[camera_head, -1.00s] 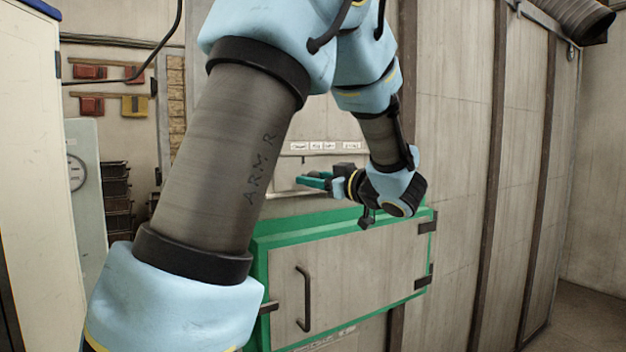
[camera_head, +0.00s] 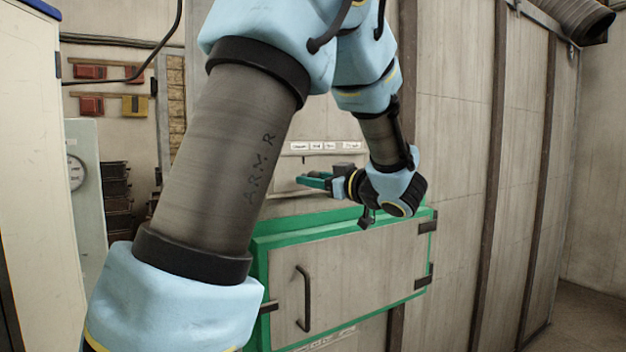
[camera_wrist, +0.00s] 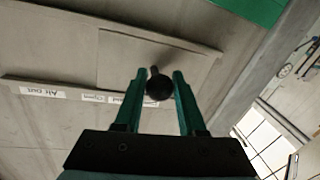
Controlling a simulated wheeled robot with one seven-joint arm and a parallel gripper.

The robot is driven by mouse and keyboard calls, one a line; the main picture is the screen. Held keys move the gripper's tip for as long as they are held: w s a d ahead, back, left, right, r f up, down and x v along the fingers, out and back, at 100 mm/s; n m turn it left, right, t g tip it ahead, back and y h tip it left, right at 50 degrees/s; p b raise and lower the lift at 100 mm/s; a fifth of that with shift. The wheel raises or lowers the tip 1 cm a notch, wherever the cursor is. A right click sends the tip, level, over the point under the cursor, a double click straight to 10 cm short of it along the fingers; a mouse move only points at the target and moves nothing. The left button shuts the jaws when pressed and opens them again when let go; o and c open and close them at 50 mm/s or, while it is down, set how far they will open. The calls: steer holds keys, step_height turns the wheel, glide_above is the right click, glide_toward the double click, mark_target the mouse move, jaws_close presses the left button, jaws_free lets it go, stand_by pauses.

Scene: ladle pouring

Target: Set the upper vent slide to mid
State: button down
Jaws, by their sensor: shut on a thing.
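The upper vent slide (camera_wrist: 130,58) is a flat grey plate in the wrist view. A round black knob (camera_wrist: 159,88) on a short stem stands out from it. My gripper (camera_wrist: 164,78) has its two green fingers on either side of the knob and is shut on it. In the head view my gripper (camera_head: 314,181) is at the wall panel above the green-framed door, and the knob cannot be made out there. My left finger partly covers another label, so the slide's setting cannot be read.
A green-framed door (camera_head: 350,280) with a dark vertical handle (camera_head: 304,298) is just below my gripper. The labelled strip (camera_head: 318,147) is above it. My own arm blocks much of the head view. Ribbed wall panels (camera_head: 455,180) stand to the right.

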steer(key=d, duration=0.1)
steer(key=w+d, duration=0.1)
steer(key=d+p, duration=0.1)
steer(key=shift+w+d, duration=0.35)
steer(key=shift+w, duration=0.05)
steer(key=c, duration=0.5)
jaws_free()
steer(key=b+v, duration=0.2)
steer(key=v, duration=0.9)
steer(key=shift+b, duration=0.35)
steer(key=shift+a, duration=0.1)
